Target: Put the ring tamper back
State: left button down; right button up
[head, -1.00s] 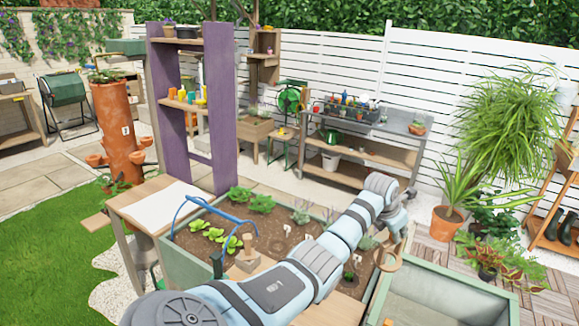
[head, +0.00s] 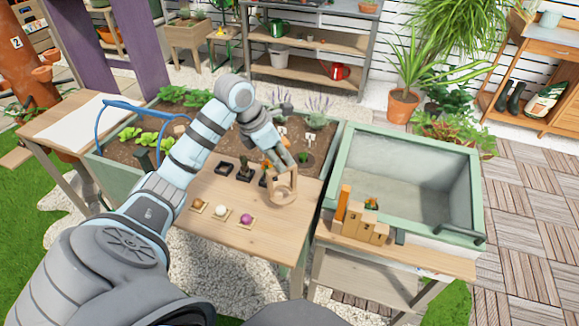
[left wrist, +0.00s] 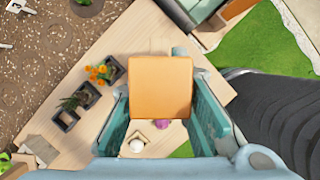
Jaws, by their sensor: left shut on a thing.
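My left gripper (head: 284,160) is shut on the ring tamper (head: 282,190), a pale wooden tool with a ring-like lower part. In the head view it hangs over the right part of the wooden table; I cannot tell whether it touches the table top. In the left wrist view the tamper's square orange-brown top (left wrist: 160,85) sits between both fingers of my left gripper (left wrist: 160,108) and hides what lies below it. My right gripper is not in view.
Several small trays with coloured balls (head: 221,212) lie at the table's front. A wooden block holder (head: 360,227) stands on the ledge of the green-rimmed basin (head: 405,180) to the right. The planter (head: 120,165) is behind.

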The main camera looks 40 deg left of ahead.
pick_arm(q)
jog(key=shift+w+d+r+t, duration=0.15)
jog(key=shift+r+t, duration=0.05)
jog(key=shift+t, duration=0.1)
jog(key=x, duration=0.5)
jog(key=shift+w+a+r, duration=0.1)
jog(key=shift+a, duration=0.1)
jog(key=shift+g, duration=0.4)
jog(key=w, duration=0.1)
jog(key=w+f, duration=0.2)
jog(key=w, duration=0.1)
jog(key=shift+w+f, duration=0.1)
jog(key=shift+f, duration=0.15)
jog(key=c, duration=1.8)
grip_release()
jog(key=shift+w, duration=0.2)
jog(key=shift+o, duration=1.4)
jog(key=shift+s, duration=0.2)
jog(key=shift+o, duration=0.2)
jog(key=s, duration=0.1)
jog(key=s+r, duration=0.1)
jog(key=shift+s+a+r, duration=0.2)
jog(key=shift+s, duration=0.2)
jog(key=shift+w, duration=0.1)
jog(key=v, duration=1.1)
jog(key=shift+w+p, duration=0.2)
jog(key=shift+p, duration=0.1)
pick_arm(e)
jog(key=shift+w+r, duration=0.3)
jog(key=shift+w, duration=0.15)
